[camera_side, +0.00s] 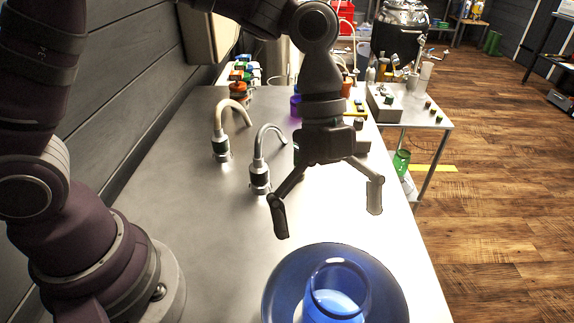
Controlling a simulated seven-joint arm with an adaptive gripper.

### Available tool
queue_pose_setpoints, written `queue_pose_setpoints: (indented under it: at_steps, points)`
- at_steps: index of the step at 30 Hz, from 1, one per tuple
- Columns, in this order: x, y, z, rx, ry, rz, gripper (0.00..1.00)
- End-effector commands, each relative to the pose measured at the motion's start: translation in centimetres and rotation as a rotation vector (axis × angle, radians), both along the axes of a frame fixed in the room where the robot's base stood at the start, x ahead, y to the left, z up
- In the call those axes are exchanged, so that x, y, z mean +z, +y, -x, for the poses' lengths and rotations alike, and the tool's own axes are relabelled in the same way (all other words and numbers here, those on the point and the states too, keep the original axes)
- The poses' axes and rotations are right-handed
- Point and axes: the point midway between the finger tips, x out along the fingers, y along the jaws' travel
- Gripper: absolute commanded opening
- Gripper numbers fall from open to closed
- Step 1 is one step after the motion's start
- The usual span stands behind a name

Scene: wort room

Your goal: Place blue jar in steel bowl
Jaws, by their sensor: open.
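A blue translucent jar (338,300) with an open round mouth stands at the bottom edge of the side view. It shows inside the outline of a wide, round, dark bluish bowl (284,275), which looks like the steel bowl. The lower parts of both are cut off by the picture edge, so the jar's base is hidden. My gripper (328,214) points down with its two fingers spread wide. It is open and empty, above and behind the jar, and apart from both jar and bowl.
Two curved taps, one beige (222,140) and one grey (261,170), stand on the steel table (175,200) left of my gripper. Small coloured bottles (240,88) stand at the back. A side table (433,112) holds equipment at the right.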

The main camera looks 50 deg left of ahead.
Motion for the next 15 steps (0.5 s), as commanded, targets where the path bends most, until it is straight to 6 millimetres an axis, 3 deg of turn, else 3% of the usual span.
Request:
queue_pose_setpoints:
  at_steps: [4,7,11,15]
  points:
    - [1.4,0.7,-0.2,0.021,-0.004,-0.009,1.00]
    - [2.5,2.3,-0.3,0.199,-0.019,-0.060,1.00]
    - [4.8,6.8,0.2,0.729,-0.057,-0.138,1.00]
    - [6.3,12.3,2.1,1.383,-0.082,-0.100,1.00]
